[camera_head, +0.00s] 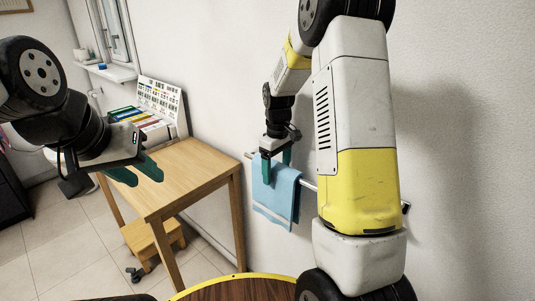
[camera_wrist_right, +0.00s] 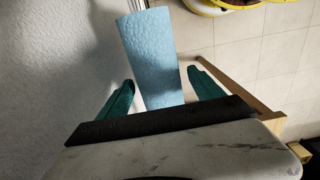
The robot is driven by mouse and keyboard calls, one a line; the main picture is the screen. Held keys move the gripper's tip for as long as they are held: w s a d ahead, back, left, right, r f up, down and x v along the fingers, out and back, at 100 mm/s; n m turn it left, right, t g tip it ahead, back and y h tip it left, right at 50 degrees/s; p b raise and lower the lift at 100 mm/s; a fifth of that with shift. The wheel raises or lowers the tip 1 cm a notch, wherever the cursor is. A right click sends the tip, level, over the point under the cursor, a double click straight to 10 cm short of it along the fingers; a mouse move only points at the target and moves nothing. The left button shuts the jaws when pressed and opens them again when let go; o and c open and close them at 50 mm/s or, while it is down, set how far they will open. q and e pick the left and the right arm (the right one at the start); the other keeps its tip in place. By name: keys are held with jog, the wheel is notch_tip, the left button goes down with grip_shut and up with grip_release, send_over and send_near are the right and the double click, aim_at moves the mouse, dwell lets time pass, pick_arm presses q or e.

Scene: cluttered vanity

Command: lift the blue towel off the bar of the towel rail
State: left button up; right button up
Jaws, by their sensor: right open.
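The blue towel (camera_head: 274,200) hangs folded over the bar of the towel rail (camera_head: 308,184) on the wall. Its upper edge is partly hidden by my right gripper (camera_head: 277,168). That gripper points down at the top of the towel, its green fingers open. In the right wrist view the towel (camera_wrist_right: 153,50) reaches in between the two spread fingers of my right gripper (camera_wrist_right: 162,92), with gaps on both sides; I see no grip on it. My left gripper (camera_head: 146,180) is near the wooden table, with its green fingers apart and nothing between them.
The wooden table (camera_head: 185,172) stands left of the towel, with a colourful boxed set (camera_head: 155,110) at its back. A wooden stool (camera_head: 150,240) is below it. A round brown top with a yellow rim (camera_head: 235,290) is at the front. The white wall lies close behind the rail.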

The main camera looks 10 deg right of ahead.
jog(key=shift+f, duration=1)
jog(key=shift+c, duration=0.3)
jog(key=c, duration=1.6)
notch_tip(320, 180, up, 24)
jog(key=shift+f, duration=0.2)
dwell(2.9)
